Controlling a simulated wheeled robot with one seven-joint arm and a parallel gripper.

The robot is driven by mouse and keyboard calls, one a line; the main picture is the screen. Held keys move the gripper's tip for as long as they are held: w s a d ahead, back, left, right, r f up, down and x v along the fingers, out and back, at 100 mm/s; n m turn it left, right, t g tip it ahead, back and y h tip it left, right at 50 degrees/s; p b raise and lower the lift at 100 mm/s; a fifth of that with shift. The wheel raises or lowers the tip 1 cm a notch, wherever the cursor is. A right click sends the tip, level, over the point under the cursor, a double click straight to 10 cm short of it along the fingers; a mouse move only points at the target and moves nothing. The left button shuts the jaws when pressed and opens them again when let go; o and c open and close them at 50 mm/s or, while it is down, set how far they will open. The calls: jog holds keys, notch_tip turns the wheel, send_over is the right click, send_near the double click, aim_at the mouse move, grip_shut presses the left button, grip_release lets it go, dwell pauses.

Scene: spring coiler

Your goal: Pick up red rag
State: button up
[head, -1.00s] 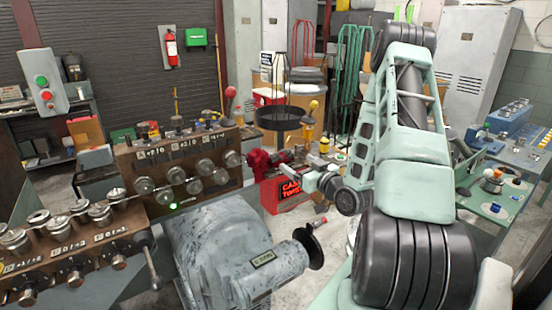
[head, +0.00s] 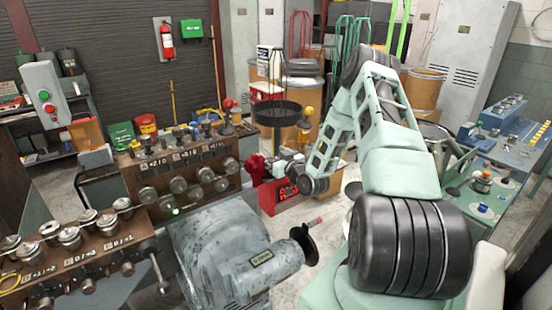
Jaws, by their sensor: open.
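I cannot make out a red rag for certain. A small red shape (head: 255,168) shows just right of the brown control panel; it is too small to tell whether it is cloth or a machine part. My arm reaches up from the right and bends down toward the middle. My gripper (head: 283,167) is at its far end, small and partly hidden by the wrist, close to the right of the red shape. Nothing is seen held in it. I cannot tell whether it touches anything.
A red toolbox (head: 280,196) stands below my wrist. A grey motor housing (head: 235,250) and a brown control panel (head: 185,165) fill the left and front. A round black tray (head: 278,113) stands behind. A green bench (head: 490,205) is at the right.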

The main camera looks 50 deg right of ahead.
jog(key=shift+w, duration=0.1)
jog(key=shift+c, duration=0.3)
jog(key=c, duration=0.7)
jog(key=shift+r, duration=0.1)
